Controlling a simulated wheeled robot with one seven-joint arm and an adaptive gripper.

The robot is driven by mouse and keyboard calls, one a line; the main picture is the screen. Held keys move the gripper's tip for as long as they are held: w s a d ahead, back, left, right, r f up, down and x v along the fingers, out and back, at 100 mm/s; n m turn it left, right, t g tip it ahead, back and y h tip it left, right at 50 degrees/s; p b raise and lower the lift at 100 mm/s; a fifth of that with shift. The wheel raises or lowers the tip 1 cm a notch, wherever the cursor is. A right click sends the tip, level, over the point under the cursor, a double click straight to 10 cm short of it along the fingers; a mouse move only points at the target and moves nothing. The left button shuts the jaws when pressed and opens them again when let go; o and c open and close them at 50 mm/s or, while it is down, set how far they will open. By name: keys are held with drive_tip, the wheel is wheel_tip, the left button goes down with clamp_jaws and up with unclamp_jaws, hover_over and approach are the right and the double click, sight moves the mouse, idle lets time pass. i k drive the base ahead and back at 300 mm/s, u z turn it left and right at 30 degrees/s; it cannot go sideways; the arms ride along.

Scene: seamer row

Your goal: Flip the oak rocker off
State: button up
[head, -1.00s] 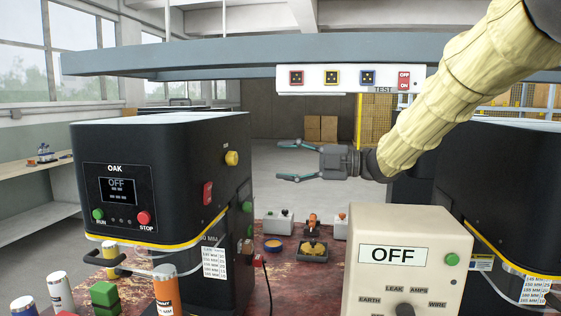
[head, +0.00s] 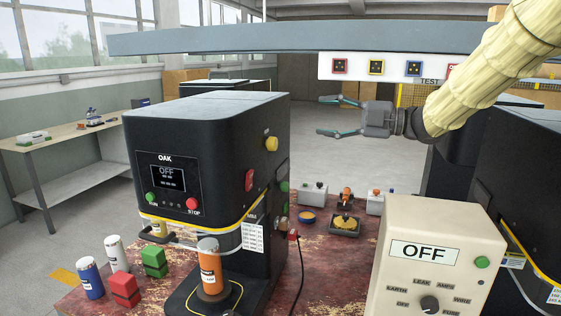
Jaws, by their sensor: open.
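The black seamer marked OAK (head: 190,150) stands on the table at the left, its display (head: 168,173) reading OFF. A red rocker (head: 250,180) is on its right side face, below a yellow round knob (head: 271,144). The rocker is seen at a slant, so its position cannot be read. My gripper (head: 321,116) is open and empty in the air to the right of the seamer, level with its upper part in the picture. Its fingers point left, apart from the machine.
A cream tester box (head: 435,225) reading OFF stands in front right. A hanging beam (head: 290,38) with a white socket strip (head: 345,66) crosses overhead. An orange-labelled can (head: 210,272) sits at the seamer. Small boxes and cables lie on the red table (head: 330,275).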

sight(249, 183)
drive_tip(key=k, duration=1)
